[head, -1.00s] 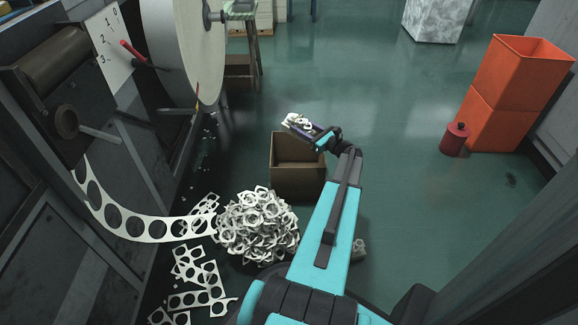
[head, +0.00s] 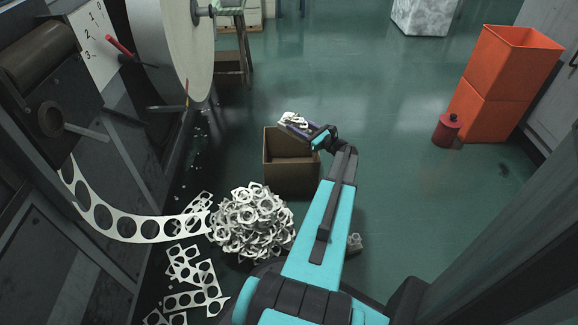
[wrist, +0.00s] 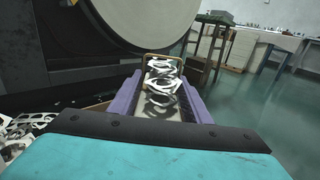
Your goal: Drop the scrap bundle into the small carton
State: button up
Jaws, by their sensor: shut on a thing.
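My gripper (head: 296,123) is shut on the scrap bundle (head: 290,117), a small clump of white punched offcuts. In the wrist view the bundle (wrist: 165,85) lies between the two purple fingers of my gripper (wrist: 163,92). The small carton (head: 291,178) is an open brown box on the floor, in the middle of the head view. My gripper and the bundle are above the carton's far rim in the head view. The exact height over it is hard to tell. The carton's inside is partly seen and looks empty.
A large heap of scrap (head: 252,222) lies in front of the carton, with loose strips (head: 190,275) beside it. A punched strip (head: 120,222) hangs from the machine at left. Orange bins (head: 505,85) and a red can (head: 447,130) stand at right. Floor right of the carton is clear.

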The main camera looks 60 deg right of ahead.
jog(key=shift+f+b, duration=1.35)
jog(key=shift+f, duration=0.65)
jog(key=o, duration=1.2)
jog(key=shift+s, duration=0.1)
jog(key=s+p, duration=0.1)
jog(key=s, duration=0.3)
jog(key=s+a+p, duration=0.1)
jog(key=s+p, duration=0.1)
jog(key=s, duration=0.2)
jog(key=s+p, duration=0.1)
jog(key=s, duration=0.3)
jog(key=shift+a+r+p, duration=0.1)
jog(key=shift+a+p, duration=0.3)
jog(key=shift+s+a, duration=0.1)
jog(key=shift+s, duration=0.65)
